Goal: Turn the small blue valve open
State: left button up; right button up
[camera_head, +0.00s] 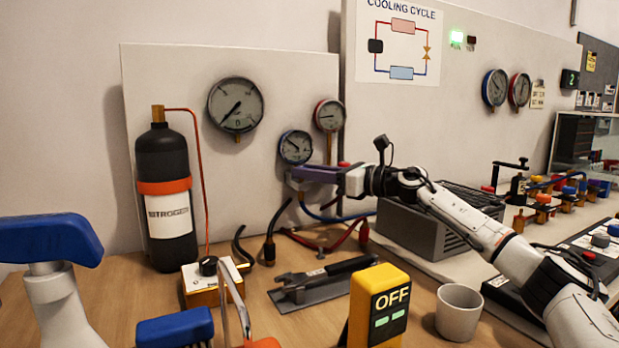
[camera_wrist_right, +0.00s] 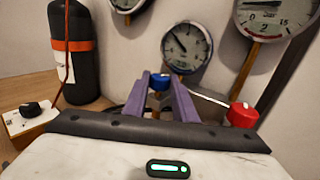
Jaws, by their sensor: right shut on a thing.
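The small blue valve (camera_wrist_right: 160,81) shows in the right wrist view as a blue knob below a round gauge (camera_wrist_right: 187,48). The purple fingers of my right gripper (camera_wrist_right: 160,88) are on either side of it, shut on it. In the head view my right gripper (camera_head: 302,175) reaches in from the right, its fingers just below the blue-rimmed gauge (camera_head: 296,147). There the fingers hide the valve. I cannot tell how far the valve is turned. My left gripper is not in view.
A red valve knob (camera_wrist_right: 243,115) is right of the fingers. A black nitrogen bottle (camera_head: 164,205) stands left. A wrench (camera_head: 320,275), yellow OFF block (camera_head: 377,305) and grey cup (camera_head: 459,311) are in front. A grey ridged box (camera_head: 425,228) sits under my right arm.

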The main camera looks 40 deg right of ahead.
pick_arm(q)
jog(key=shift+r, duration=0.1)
pick_arm(e)
jog(key=o, duration=1)
jog(key=shift+o, duration=0.2)
pick_arm(q)
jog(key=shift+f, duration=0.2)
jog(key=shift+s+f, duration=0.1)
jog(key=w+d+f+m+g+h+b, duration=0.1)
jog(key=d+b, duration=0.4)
jog(key=b, duration=0.5)
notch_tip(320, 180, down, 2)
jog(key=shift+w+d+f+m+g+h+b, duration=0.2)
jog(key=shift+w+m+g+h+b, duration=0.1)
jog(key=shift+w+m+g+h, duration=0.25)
pick_arm(e)
jog(key=v, duration=1)
